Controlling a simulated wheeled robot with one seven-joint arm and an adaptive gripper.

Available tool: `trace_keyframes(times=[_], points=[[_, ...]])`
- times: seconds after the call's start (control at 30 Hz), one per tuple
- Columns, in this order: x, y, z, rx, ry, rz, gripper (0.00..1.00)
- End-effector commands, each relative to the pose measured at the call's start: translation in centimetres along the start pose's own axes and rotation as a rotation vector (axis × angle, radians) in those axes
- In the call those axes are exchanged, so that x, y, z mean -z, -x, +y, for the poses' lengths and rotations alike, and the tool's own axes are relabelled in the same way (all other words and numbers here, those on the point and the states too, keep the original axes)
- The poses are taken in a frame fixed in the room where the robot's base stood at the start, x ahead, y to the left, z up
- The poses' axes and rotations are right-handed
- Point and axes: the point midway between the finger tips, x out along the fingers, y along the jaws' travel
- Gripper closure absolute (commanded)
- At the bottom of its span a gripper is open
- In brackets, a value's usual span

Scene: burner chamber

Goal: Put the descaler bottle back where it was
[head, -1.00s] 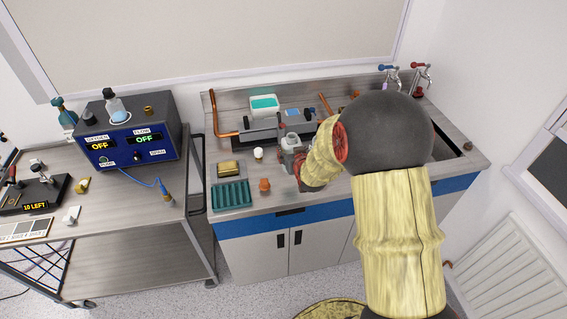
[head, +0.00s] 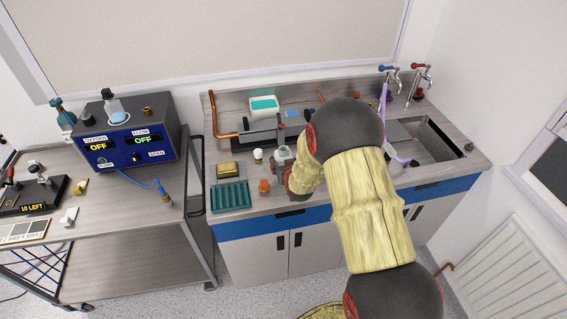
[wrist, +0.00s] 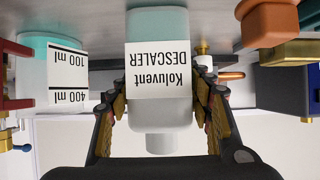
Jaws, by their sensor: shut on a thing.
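The descaler bottle (wrist: 160,84) is in the wrist view, labelled "Koluvent DESCALER", with a teal part and a white cap. The label appears upside down in that picture. My gripper (wrist: 160,100) is shut on it, with one finger against each side.
A beaker (head: 264,106) with teal liquid stands at the counter's back. The sink (head: 437,140) is right.

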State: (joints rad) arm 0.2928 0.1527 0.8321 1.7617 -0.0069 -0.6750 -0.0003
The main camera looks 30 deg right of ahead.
Motion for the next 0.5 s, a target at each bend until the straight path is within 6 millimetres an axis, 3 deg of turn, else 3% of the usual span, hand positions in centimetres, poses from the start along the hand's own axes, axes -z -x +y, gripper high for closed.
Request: trace_keyframes(times=[0.27,0.3,0.5], points=[[-0.1,-0.13,0.0,0.0,0.0,0.003,1.0],[-0.21,-0.11,0.0,0.0,0.0,0.0,0.48],[-0.14,-0.08,0.0,0.0,0.0,0.0,0.37]])
